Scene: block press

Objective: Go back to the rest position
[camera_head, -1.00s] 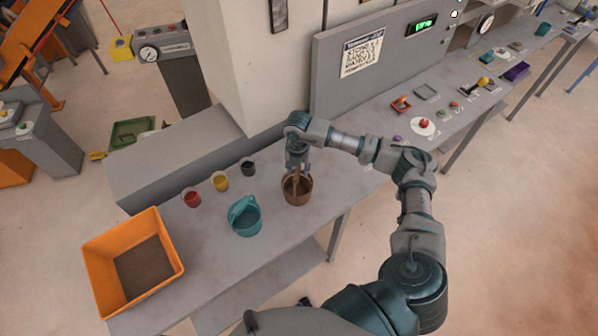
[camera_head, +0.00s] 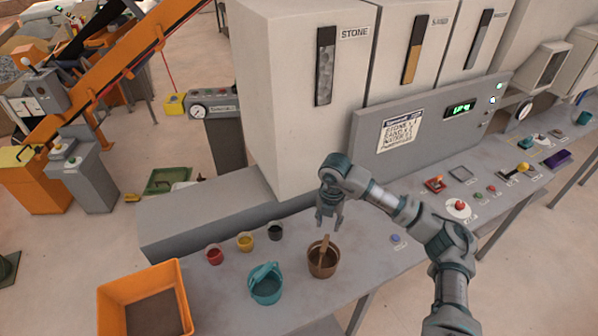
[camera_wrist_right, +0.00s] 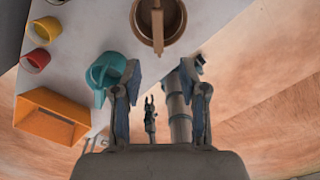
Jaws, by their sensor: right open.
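My right gripper (camera_head: 328,218) is open and empty above the grey table, just behind the brown pot in the head view. The brown pot (camera_head: 324,266) stands on the table with a wooden stirrer (camera_head: 323,245) leaning in it. In the right wrist view the brown pot (camera_wrist_right: 172,38) lies beyond my open fingers (camera_wrist_right: 163,78), apart from them. My left gripper is not in the head view; a dark gripper-like shape (camera_wrist_right: 150,115) shows small between the fingers in the wrist view, too small to read.
A teal bucket (camera_head: 266,290), an orange bin (camera_head: 180,290) and red (camera_head: 214,257), yellow (camera_head: 245,243) and dark (camera_head: 275,233) cups stand left of the brown pot. A control panel (camera_head: 430,125) with hoppers rises behind. Buttons and levers (camera_head: 458,208) lie at the right. Air above the table is free.

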